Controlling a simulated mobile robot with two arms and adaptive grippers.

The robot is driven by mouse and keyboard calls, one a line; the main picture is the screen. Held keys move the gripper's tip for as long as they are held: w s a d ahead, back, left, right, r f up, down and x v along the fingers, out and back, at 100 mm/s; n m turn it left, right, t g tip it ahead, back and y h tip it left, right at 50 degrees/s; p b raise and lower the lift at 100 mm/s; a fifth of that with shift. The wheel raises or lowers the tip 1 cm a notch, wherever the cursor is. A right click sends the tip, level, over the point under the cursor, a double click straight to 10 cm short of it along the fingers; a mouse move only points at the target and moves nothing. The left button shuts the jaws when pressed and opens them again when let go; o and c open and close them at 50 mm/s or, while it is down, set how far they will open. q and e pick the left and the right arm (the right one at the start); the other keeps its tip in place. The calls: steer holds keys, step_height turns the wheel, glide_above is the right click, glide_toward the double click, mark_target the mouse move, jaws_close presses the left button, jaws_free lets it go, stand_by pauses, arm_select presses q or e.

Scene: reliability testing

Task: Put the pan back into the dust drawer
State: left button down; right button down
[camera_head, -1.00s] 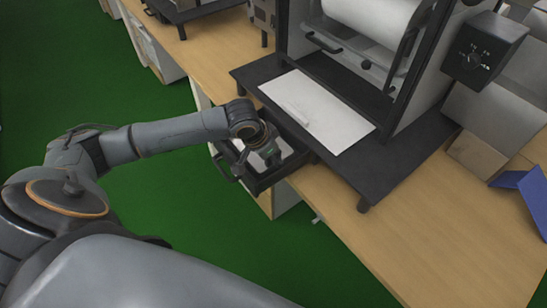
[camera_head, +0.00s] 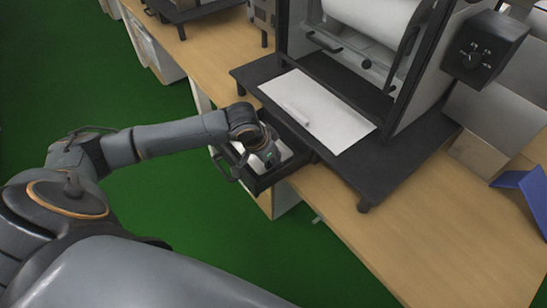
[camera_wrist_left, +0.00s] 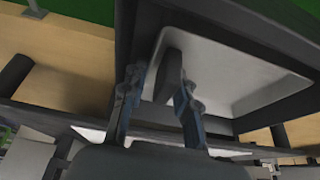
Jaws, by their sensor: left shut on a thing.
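The pan is a shallow white tray (camera_wrist_left: 225,72) with a dark grip piece (camera_wrist_left: 170,68) standing up from it in the left wrist view. It sits inside the dark frame of the dust drawer (camera_head: 262,183), which is pulled out below the machine in the head view. Part of the white pan (camera_head: 287,150) shows beside my arm. My left gripper (camera_wrist_left: 158,85) is shut on the grip piece of the pan. In the head view my left gripper (camera_head: 270,160) points down into the drawer and hides part of the pan. My right gripper is not in view.
The machine's black base plate (camera_head: 345,165) with a white sheet (camera_head: 312,108) lies just right of the drawer. A wooden bench (camera_head: 400,230) carries it. A black drawer handle (camera_head: 226,170) sticks out at the front. Green floor (camera_head: 150,215) is open at left.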

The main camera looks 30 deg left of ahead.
arm_select(q)
steer(key=c, duration=0.9)
jaws_free()
steer(key=shift+f, duration=0.1)
steer(key=shift+c, duration=0.2)
steer(key=shift+d, duration=0.1)
steer(key=v, duration=1.2)
